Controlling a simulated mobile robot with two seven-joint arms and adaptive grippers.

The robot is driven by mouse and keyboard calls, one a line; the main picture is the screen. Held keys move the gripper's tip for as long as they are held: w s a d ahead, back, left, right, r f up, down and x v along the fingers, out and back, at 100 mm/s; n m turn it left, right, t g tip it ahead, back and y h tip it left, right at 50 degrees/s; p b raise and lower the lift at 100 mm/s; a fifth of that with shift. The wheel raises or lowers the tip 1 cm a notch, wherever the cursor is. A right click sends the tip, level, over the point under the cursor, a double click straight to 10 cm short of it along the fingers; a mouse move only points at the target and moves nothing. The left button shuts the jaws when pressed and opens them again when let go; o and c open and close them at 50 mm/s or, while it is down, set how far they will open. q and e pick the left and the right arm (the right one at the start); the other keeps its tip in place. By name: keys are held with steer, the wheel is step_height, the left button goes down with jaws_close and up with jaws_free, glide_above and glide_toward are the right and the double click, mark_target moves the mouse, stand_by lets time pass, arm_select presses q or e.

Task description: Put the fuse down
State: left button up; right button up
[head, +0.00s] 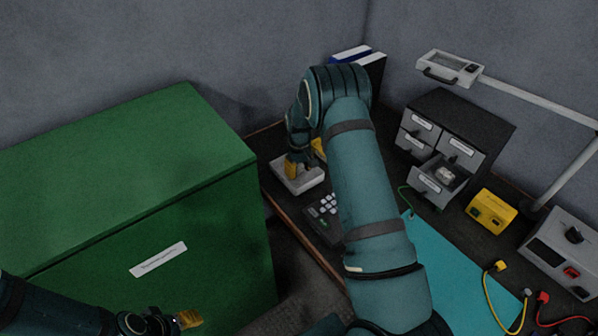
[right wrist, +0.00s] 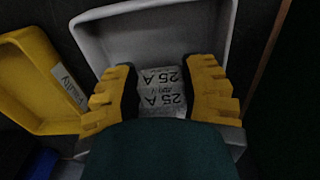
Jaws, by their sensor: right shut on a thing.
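The fuse (right wrist: 162,92) is a pale block with "25 A" printed on it, seen between the yellow fingers of my right gripper (right wrist: 163,95) in the right wrist view. The gripper is shut on it, over a white tray (right wrist: 105,35). I cannot tell whether the fuse touches the tray floor. In the head view my right gripper (head: 292,168) is at the white tray (head: 308,184) on the bench, and the fuse is hidden. My left gripper (head: 188,318) is low at the left, in front of the green cabinet; its opening is unclear.
A yellow bin labelled "Faulty" (right wrist: 40,80) stands beside the tray. A dark keypad device (head: 326,212) lies in front of the tray. The green cabinet (head: 120,180) stands left of the bench. A drawer unit (head: 470,125), yellow box (head: 491,211) and teal mat (head: 455,265) are right.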

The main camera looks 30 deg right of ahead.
steer(key=shift+f, duration=0.4)
steer(key=shift+f, duration=0.15)
steer(key=o, duration=0.9)
steer(key=shift+r, duration=0.4)
step_height(320, 180, up, 12)
steer(key=shift+f+p, duration=0.2)
steer(key=shift+p, duration=1.05)
